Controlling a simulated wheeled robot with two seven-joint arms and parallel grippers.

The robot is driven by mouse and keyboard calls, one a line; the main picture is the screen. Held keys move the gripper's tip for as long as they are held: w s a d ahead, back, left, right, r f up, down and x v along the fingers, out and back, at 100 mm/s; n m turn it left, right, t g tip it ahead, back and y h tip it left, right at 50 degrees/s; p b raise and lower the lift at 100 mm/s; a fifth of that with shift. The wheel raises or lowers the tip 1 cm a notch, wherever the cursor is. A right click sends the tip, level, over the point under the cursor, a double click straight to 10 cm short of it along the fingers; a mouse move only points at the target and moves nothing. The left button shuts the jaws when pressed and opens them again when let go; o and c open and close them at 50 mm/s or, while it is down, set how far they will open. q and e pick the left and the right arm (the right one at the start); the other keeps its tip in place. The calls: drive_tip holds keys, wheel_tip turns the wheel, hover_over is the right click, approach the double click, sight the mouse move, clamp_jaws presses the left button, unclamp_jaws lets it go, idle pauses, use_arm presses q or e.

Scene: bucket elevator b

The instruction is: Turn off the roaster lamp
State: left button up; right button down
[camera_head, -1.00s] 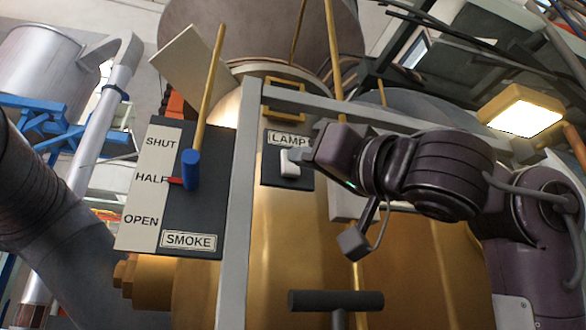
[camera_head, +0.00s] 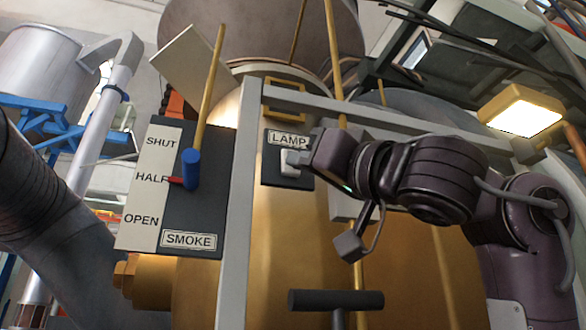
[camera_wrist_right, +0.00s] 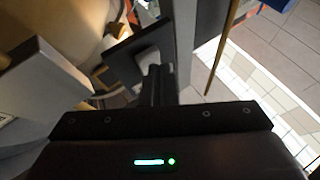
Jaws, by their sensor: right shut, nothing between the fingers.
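The lamp switch (camera_head: 289,168) is a white rocker on a dark plate under a LAMP label (camera_head: 288,141), right of the grey upright post. My right gripper (camera_head: 297,158) comes in from the right, its fingers shut and empty, with the tips at the switch's upper part; I cannot tell for sure whether they touch it. In the right wrist view the shut fingers (camera_wrist_right: 157,85) point at the dark plate, and the white switch (camera_wrist_right: 146,60) is partly hidden behind them. A square lamp (camera_head: 522,109) at the upper right glows bright yellow-white. My left gripper is not in view.
Left of the post (camera_head: 238,210) is the SMOKE panel (camera_head: 205,222), with a blue-handled lever (camera_head: 191,170) at HALF. A dark T-handle (camera_head: 336,300) stands below the lamp switch. A thin wooden rod (camera_head: 333,60) passes close behind my right gripper.

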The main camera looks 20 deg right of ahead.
drive_tip(key=shift+w, duration=0.4)
idle(0.6)
drive_tip(key=shift+s, duration=0.2)
drive_tip(key=shift+s+r+b, duration=0.1)
drive_tip(key=shift+s+b, duration=0.25)
drive_tip(key=shift+s, duration=0.4)
drive_tip(key=shift+s, duration=0.1)
drive_tip(key=s, duration=0.1)
drive_tip(key=s+b, duration=0.1)
drive_tip(key=s, duration=0.1)
drive_tip(key=s+b, duration=0.1)
drive_tip(key=shift+s+d+r, duration=0.1)
drive_tip(key=shift+s+r, duration=0.2)
drive_tip(key=shift+r, duration=0.05)
